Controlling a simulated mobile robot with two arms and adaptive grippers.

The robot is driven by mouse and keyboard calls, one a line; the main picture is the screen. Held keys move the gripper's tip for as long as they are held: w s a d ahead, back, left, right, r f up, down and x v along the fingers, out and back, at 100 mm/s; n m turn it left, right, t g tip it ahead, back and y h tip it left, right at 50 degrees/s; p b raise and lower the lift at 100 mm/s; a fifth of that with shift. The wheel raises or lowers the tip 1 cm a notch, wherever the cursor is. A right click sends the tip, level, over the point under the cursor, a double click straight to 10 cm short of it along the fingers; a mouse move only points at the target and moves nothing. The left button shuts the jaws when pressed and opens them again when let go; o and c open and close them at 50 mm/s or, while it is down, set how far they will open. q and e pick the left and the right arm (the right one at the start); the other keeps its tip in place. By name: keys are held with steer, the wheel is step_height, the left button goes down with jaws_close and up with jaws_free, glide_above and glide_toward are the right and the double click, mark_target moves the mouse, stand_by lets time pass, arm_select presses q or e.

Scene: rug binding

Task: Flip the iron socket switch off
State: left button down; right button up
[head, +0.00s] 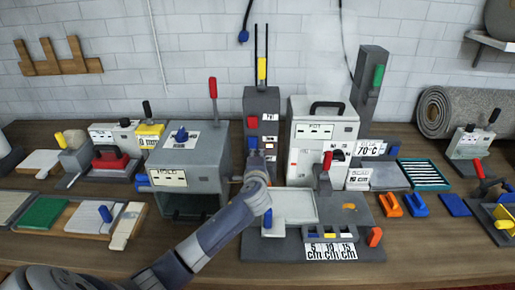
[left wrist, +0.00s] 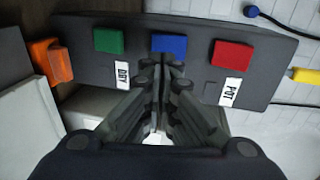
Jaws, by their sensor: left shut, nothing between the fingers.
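A dark upright panel (head: 262,100) stands at the back middle of the bench. In the left wrist view its face (left wrist: 200,70) carries a green switch (left wrist: 109,41), a blue switch (left wrist: 169,43) and a red switch (left wrist: 232,55). The green one is labelled DRY and the red one POT. Any label of the blue switch is hidden behind my fingers, so I cannot read which is the iron's. My left gripper (left wrist: 161,66) is shut and empty, its fingertips right at the blue switch; I cannot tell whether they touch. In the head view the left gripper (head: 254,158) covers the panel's lower part.
A grey HOLD box (head: 186,165) stands close left of my left arm, and a pale POT machine (head: 322,130) close right. A pale tray (head: 295,207) lies in front. Orange clips (head: 390,204) are farther right. The front bench strip is mostly clear.

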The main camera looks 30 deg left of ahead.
mark_target(253, 143)
arm_select(q)
steer(key=p+x, duration=0.1)
steer(key=x, duration=0.3)
arm_select(e)
steer(key=shift+s+d+r, duration=0.35)
steer(key=shift+s+r, duration=0.1)
steer(key=shift+r, duration=0.1)
steer(key=shift+d, duration=0.1)
